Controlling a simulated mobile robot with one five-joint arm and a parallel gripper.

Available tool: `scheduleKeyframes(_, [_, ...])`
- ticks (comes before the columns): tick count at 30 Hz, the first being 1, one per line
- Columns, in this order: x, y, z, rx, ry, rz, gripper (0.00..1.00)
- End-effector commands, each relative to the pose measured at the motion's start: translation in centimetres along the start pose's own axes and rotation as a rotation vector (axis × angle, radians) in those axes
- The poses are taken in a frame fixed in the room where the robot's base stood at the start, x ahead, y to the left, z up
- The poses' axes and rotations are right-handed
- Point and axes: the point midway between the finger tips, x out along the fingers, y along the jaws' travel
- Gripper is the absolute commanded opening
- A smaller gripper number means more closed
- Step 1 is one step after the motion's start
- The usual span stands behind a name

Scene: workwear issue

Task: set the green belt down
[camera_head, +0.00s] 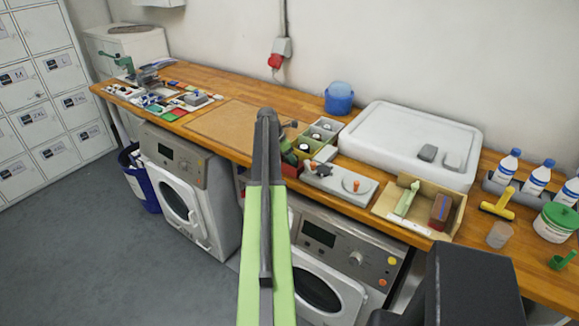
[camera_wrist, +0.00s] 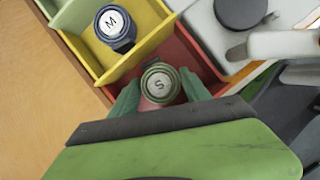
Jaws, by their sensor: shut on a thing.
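A rolled green belt (camera_wrist: 160,83) with a pale end marked S sits between the green fingers of my gripper (camera_wrist: 159,95) in the wrist view. My gripper is shut on it. The roll is over or inside the red compartment (camera_wrist: 197,62) of a divided tray; I cannot tell if it touches the floor. A dark blue roll marked M (camera_wrist: 115,27) stands in the yellow compartment beside it. In the head view my gripper (camera_head: 288,150) is at the tray's near end, and the belt is hidden or too small to make out.
A grey-white tray with an orange-knobbed piece (camera_head: 340,181) lies right of the divided tray. Further right are a cardboard tray (camera_head: 418,220) and a big white basin (camera_head: 410,140). A brown mat (camera_head: 222,125) leaves free room on the wooden worktop to the left. A blue tub (camera_head: 339,99) stands behind.

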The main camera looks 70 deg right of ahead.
Motion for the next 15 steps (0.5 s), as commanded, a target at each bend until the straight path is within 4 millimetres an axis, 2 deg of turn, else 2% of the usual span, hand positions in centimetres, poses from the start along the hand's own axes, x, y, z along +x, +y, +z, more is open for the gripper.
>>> scheduleKeyframes(8, [0.19, -0.04, -0.01, 0.0, 0.001, 0.0, 0.02])
scheduleKeyframes(9, [0.12, -0.04, 0.02, 0.0, 0.001, 0.0, 0.58])
scheduleKeyframes(13, [0.06, -0.05, 0.07, 0.001, 0.001, -0.001, 0.75])
scheduleKeyframes(15, [0.06, -0.06, 0.08, 0.001, 0.001, -0.001, 0.77])
